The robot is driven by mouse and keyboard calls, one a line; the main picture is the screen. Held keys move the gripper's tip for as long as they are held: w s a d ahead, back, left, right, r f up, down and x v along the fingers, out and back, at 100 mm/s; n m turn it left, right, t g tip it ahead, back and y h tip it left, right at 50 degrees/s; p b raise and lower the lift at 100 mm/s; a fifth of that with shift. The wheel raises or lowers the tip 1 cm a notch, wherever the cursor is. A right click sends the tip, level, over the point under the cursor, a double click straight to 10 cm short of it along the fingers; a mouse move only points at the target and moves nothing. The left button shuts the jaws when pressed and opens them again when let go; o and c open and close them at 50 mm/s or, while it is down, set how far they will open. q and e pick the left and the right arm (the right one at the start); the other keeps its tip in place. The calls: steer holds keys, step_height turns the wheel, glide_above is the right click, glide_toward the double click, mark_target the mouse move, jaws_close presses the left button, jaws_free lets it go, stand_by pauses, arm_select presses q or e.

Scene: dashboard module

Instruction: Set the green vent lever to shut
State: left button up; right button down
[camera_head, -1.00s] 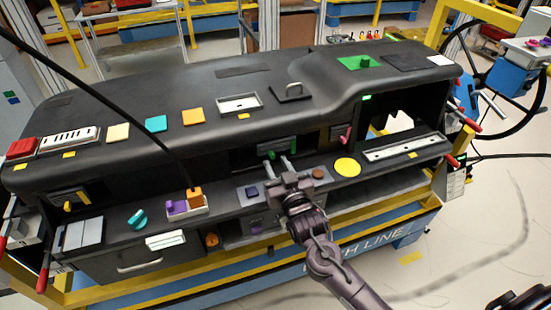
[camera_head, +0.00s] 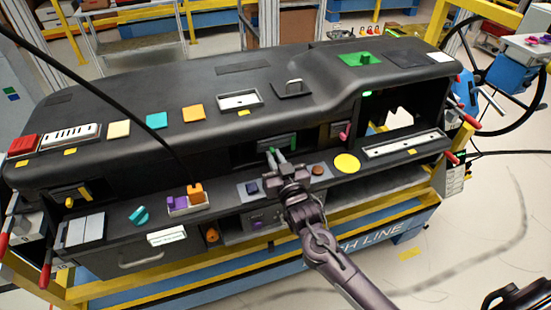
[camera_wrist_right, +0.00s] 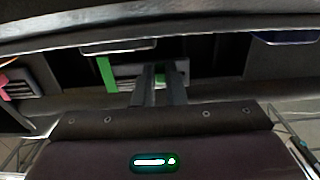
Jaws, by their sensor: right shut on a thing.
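The vent (camera_head: 281,144) is a dark slatted unit recessed in the middle of the dashboard's front. Its green lever (camera_head: 270,151) shows at the tips of my right gripper (camera_head: 275,154). My left gripper is not in view.
Below the vent, the ledge carries a dark blue button (camera_head: 252,188), a brown round knob (camera_head: 318,170) and a yellow disc (camera_head: 346,163). A pink lever (camera_head: 344,132) sits to the vent's right. The dashboard's top overhangs the vent.

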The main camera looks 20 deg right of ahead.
steer(key=shift+a, duration=1.45)
steer(key=c, duration=1.5)
jaws_free()
steer(key=shift+s+d, duration=0.1)
steer(key=shift+s+f+b, duration=0.2)
steer(key=shift+s+b, duration=0.1)
steer(key=shift+s, duration=0.15)
steer(key=s+b, duration=0.1)
steer(key=s, duration=0.2)
steer(key=s+b, duration=0.1)
steer(key=s, duration=0.3)
steer(key=shift+d+r, duration=0.1)
steer(key=shift+r, duration=0.1)
